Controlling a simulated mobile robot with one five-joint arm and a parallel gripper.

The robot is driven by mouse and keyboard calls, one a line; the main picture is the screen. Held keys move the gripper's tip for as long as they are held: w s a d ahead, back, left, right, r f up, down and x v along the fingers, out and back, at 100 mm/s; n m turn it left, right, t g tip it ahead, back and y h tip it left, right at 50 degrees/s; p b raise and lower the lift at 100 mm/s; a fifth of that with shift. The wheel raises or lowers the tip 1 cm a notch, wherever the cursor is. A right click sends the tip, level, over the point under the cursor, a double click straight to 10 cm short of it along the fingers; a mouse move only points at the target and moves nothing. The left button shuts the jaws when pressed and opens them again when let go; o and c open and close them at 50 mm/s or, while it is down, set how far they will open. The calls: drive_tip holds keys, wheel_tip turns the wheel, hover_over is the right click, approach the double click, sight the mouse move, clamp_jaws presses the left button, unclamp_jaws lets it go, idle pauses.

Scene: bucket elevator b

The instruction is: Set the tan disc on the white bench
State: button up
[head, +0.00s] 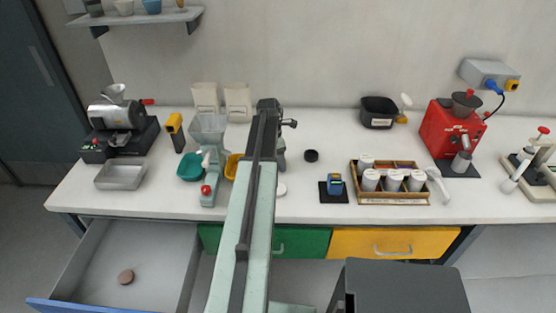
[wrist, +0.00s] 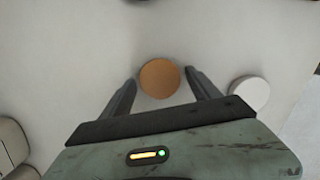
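A tan disc (wrist: 160,78) lies flat on the white bench (head: 330,205) in the wrist view. My gripper (wrist: 161,75) is open above it, with one finger on each side. Narrow gaps show between the disc and both fingers. In the head view my arm hides this disc, and my gripper (head: 281,163) points down over the middle of the bench, its fingertips unclear.
A white disc (wrist: 250,93) lies right of the tan one; it also shows in the head view (head: 281,189). A brown disc (head: 126,276) lies in the open drawer (head: 150,250). A dispenser (head: 208,150) and a black puck (head: 311,155) stand nearby.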

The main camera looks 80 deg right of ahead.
idle(0.3)
wheel_tip(320, 180, up, 12)
drive_tip(key=w+p, duration=0.1)
drive_tip(key=p, duration=1.1)
drive_tip(key=shift+w+a, duration=0.3)
drive_tip(key=shift+a, duration=0.15)
